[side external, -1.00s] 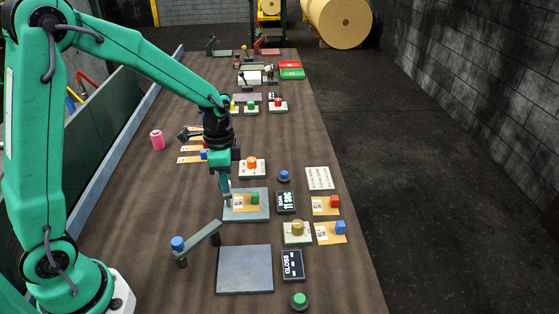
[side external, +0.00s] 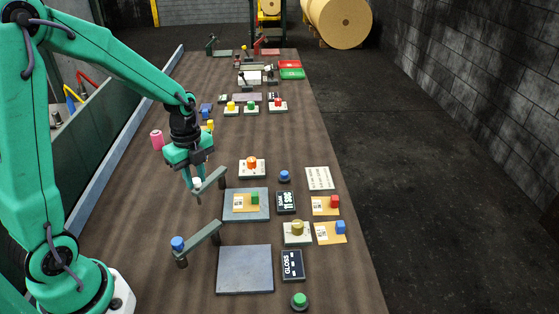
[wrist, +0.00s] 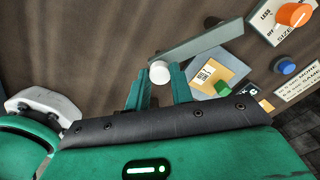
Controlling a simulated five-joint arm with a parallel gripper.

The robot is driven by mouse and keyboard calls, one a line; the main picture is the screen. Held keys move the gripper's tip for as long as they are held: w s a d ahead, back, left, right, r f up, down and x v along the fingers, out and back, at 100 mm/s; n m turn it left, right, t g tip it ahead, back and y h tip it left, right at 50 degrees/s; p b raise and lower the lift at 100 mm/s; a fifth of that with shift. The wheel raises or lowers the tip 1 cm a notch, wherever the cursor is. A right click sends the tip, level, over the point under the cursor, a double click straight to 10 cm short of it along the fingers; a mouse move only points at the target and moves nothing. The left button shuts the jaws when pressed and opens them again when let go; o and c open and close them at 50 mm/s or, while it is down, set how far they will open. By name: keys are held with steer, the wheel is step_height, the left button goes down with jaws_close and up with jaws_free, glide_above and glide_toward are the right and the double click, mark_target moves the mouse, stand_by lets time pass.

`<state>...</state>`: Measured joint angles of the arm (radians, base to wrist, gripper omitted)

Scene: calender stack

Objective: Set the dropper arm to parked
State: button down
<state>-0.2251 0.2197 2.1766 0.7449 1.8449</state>
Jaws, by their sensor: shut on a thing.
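The dropper arm, a grey lever (side external: 211,179), turns on a dark post at its right end and carries a white knob (side external: 197,183) at its left end. My gripper (side external: 196,189) is shut on this knob. In the wrist view the white knob (wrist: 159,72) sits between my two green fingertips (wrist: 158,80), and the lever (wrist: 205,45) runs up to the right. The lever lies beyond and left of a grey plate (side external: 251,216), clear of it. An orange card (side external: 239,204) with a green block (side external: 255,198) is on that plate.
A second lever with a blue knob (side external: 178,243) stands nearer, beside another grey plate (side external: 244,270). An orange dial (side external: 252,162), blue button (side external: 284,175) and display (side external: 286,202) lie to the right. The bench between is clear.

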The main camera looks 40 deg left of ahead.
steer(key=shift+s+a+r+m, duration=0.1)
steer(key=shift+a+m, duration=0.8)
steer(key=shift+m, duration=0.1)
steer(key=c, duration=1.2)
jaws_free()
step_height(320, 180, up, 8)
